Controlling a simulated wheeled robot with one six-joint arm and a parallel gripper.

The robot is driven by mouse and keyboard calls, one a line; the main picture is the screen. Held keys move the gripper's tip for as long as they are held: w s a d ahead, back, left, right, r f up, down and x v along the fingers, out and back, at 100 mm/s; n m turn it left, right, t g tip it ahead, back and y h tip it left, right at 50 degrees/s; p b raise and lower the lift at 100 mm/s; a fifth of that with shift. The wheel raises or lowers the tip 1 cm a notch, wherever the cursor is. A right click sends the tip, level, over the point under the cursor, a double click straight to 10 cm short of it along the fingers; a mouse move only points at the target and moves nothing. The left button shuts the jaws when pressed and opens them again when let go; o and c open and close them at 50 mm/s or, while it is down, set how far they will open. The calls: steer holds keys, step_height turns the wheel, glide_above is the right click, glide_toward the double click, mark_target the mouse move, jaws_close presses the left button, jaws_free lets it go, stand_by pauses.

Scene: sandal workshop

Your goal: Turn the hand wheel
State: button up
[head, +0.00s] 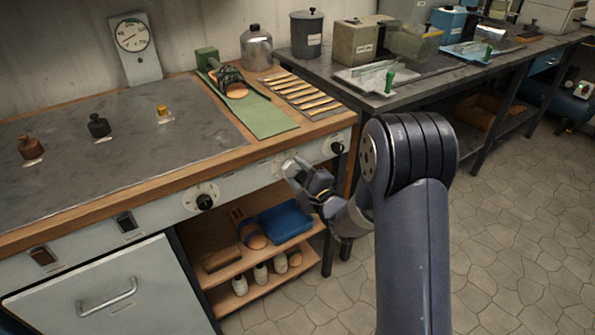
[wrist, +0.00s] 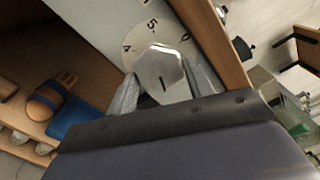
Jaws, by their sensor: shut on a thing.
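The hand wheel (wrist: 160,70) appears in the wrist view as a pale grey, faceted knob with a short dark mark. It sits in front of a round cream dial plate (wrist: 139,36) with dark figures, on the bench's front panel. My gripper (wrist: 165,88) has one grey finger on each side of the knob and is shut on it. In the head view my gripper (head: 298,168) is against the front panel, between two black knobs, and hides the wheel. Part of the dial is covered in the wrist view.
Black knobs sit on the panel at left (head: 204,202) and right (head: 337,148). Below, an open shelf (head: 222,272) holds a blue tray (head: 286,222) and shoe forms. A cabinet door with a handle (head: 107,297) is at lower left. The tiled floor (head: 510,240) at right is clear.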

steer(key=shift+m, duration=0.6)
steer(key=shift+f, duration=0.1)
steer(key=o, duration=0.9)
steer(key=shift+o, duration=0.2)
steer(key=shift+d, duration=0.1)
steer(key=v, duration=1)
steer(key=shift+s+d, duration=0.2)
steer(key=shift+s, duration=0.1)
steer(key=shift+w, duration=0.1)
steer(key=x, duration=1.1)
